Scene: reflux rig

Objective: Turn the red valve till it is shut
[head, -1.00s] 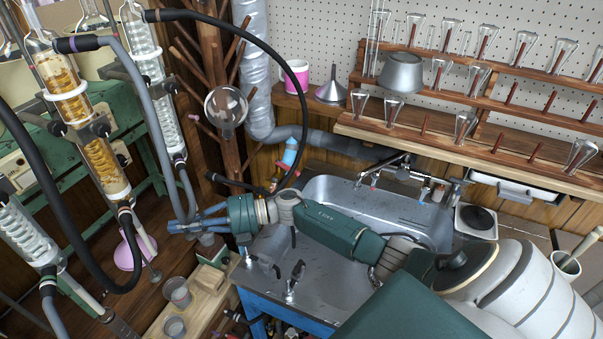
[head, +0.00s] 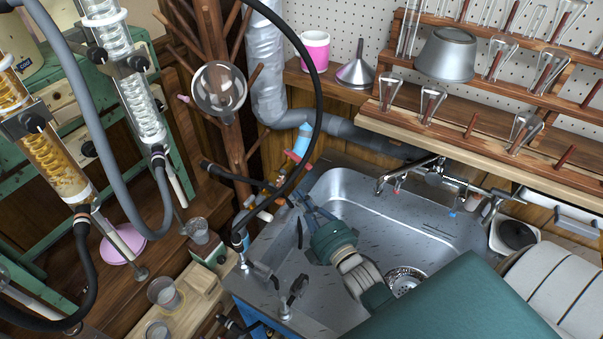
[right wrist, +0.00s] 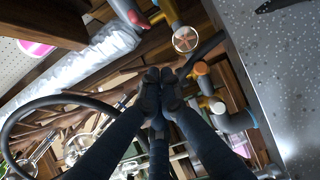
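A small red piece (head: 297,160), which may be the red valve, shows beside a light-blue part behind the sink's left corner. In the right wrist view, a round pale wheel with reddish spokes (right wrist: 186,39) sits on the pipework above right of my fingertips. I cannot tell which of these is the red valve, or how far it is turned. My right gripper (head: 306,205) is over the sink's left part, its fingers pointing up-left to the pipework. In the right wrist view its dark fingertips (right wrist: 160,84) are together with nothing seen between them, apart from the wheel. My left gripper is out of view.
The steel sink (head: 370,195) has a tap (head: 435,175) at its back. A black hose (head: 318,90) loops down close to my right gripper. A wooden peg tree (head: 238,150) and glass condensers (head: 140,105) stand left. A wooden glassware rack (head: 480,135) is at right.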

